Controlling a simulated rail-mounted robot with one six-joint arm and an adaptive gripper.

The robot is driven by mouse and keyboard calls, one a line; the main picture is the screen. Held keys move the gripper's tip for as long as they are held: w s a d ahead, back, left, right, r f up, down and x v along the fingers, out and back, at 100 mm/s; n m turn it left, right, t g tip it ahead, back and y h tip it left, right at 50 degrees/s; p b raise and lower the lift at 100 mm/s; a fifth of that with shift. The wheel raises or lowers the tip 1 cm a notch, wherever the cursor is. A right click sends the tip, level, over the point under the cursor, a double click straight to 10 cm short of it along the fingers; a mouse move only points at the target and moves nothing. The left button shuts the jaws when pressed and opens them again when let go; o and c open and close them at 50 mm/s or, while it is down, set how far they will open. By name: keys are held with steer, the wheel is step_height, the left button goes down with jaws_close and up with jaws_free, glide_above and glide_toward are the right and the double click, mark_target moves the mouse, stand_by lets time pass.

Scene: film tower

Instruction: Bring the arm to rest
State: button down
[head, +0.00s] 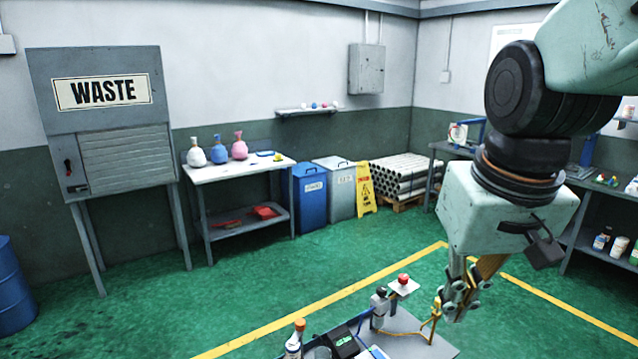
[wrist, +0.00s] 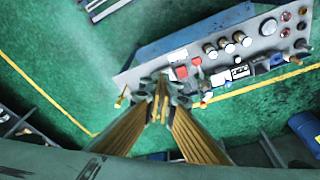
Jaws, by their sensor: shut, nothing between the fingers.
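My arm comes in from the upper right of the head view and hangs down. At its lower end is my gripper (head: 450,308), which also shows in the wrist view (wrist: 160,88). Its yellow fingers are together, with nothing between them. It hangs over the right side of a small grey table (head: 405,345). I cannot tell the height gap between the fingertips and what is below.
Near my gripper, a red button on a white plate (head: 403,284) and an orange-capped bottle (head: 294,344) stand low. A WASTE cabinet (head: 105,120), a white bench (head: 235,170) and a yellow floor sign (head: 365,187) stand behind. The green floor between is clear.

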steer(key=s+r+t+b, duration=0.1)
steer(key=s+r, duration=0.1)
steer(key=s, duration=1.3)
steer(key=shift+s, duration=0.2)
steer(key=shift+d, duration=0.1)
